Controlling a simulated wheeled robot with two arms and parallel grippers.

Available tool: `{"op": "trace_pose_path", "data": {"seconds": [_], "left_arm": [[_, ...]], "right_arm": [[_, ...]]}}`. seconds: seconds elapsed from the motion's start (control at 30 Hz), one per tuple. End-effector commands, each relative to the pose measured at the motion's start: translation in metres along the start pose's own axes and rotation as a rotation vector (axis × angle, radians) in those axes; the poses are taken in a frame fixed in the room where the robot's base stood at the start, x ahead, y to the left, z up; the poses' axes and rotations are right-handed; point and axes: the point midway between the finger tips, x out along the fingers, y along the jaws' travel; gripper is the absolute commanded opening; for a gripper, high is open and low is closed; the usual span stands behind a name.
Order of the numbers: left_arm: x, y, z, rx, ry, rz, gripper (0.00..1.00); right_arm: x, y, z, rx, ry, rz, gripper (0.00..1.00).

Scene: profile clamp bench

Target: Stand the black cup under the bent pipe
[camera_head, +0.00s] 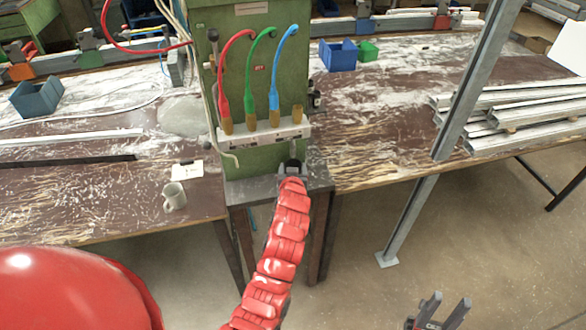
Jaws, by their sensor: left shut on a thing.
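My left gripper (291,167) is at the end of the red arm in the middle, in front of the green machine and above the grey ledge at its foot. It is shut on a small dark thing, which looks like the black cup; the arm and fingers hide most of it, and I cannot tell whether it touches the ledge. A thin pale bent pipe (226,151) curves down at the left of the machine's front, left of this gripper. My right gripper (440,312) is at the bottom right, its two fingers apart and empty, over the floor.
A pale grey mug (174,196) stands on the left table near a white card (187,170). Red, green (252,80) and blue bent hoses hang on the green machine (262,170). A grey post (456,110) stands at the right, near stacked metal profiles (520,115).

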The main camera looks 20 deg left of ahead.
Motion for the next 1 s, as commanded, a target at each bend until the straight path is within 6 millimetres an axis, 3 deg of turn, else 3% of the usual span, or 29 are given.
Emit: {"op": "trace_pose_path", "data": {"seconds": [0.7,0.73,0.9,1.0], "left_arm": [[0.0024,0.0001,0.0056,0.000,0.000,0.000,0.13],[0.0023,0.0001,0.0055,0.000,0.000,0.000,0.70],[0.0022,0.0000,0.0053,0.000,0.000,0.000,1.00],[0.0022,0.0000,0.0053,0.000,0.000,0.000,1.00]], "right_arm": [[-0.0077,-0.0004,0.0013,0.000,0.000,0.000,0.40],[-0.0076,-0.0004,0.0012,0.000,0.000,0.000,0.40],[-0.0072,-0.0003,0.0012,0.000,0.000,0.000,0.40],[-0.0072,-0.0004,0.0012,0.000,0.000,0.000,0.40]]}}
